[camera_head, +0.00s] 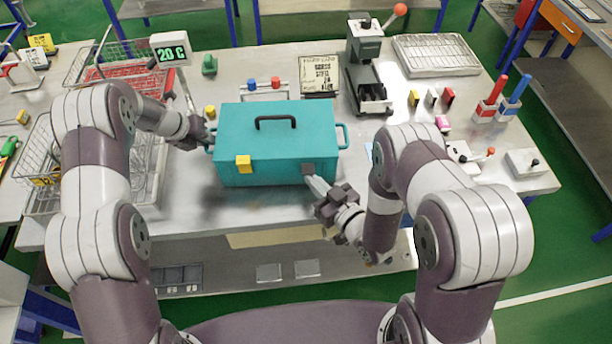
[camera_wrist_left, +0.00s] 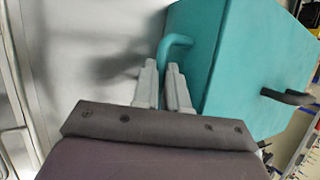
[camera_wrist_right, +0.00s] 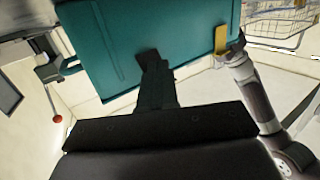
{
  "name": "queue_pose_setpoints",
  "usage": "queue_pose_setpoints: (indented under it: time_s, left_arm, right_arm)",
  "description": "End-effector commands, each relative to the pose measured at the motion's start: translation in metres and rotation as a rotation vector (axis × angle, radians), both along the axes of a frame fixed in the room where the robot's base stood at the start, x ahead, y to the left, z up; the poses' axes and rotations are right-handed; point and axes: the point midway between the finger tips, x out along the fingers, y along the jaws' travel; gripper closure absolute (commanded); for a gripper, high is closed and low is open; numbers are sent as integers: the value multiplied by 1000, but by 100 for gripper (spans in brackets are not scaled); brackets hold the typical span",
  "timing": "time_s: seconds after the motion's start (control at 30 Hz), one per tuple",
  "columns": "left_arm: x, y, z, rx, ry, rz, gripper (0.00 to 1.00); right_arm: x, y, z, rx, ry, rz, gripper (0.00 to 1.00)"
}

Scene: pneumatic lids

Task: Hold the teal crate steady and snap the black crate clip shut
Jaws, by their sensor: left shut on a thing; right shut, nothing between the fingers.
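The teal crate (camera_head: 270,150) stands on the metal table with its lid down and a black handle on top. My left gripper (camera_head: 208,141) is shut on the crate's left side handle; in the left wrist view the fingers (camera_wrist_left: 163,68) grip this teal handle (camera_wrist_left: 175,47). The black crate clip (camera_head: 308,168) is at the right of the crate's front, by the lid edge. My right gripper (camera_head: 313,182) is shut and empty, fingertips at or just below that clip. In the right wrist view the dark fingers (camera_wrist_right: 154,78) overlap the clip, so contact and clip position are unclear.
A yellow clip (camera_head: 244,163) sits at the front left of the crate. Wire baskets (camera_head: 120,70) stand at the left. A press with an orange-knobbed lever (camera_head: 368,75) stands behind right. The table's front strip is clear.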

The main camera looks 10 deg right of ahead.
Motion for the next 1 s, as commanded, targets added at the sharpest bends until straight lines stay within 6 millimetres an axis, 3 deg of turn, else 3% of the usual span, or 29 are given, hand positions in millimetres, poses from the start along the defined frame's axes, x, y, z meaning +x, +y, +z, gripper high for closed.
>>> queue_pose_setpoints:
  time_s: [1.0]
  left_arm:
    - [-2,0,-2,-1,5,0,100]
  right_arm:
    - [8,-1,9,0,-1,0,100]
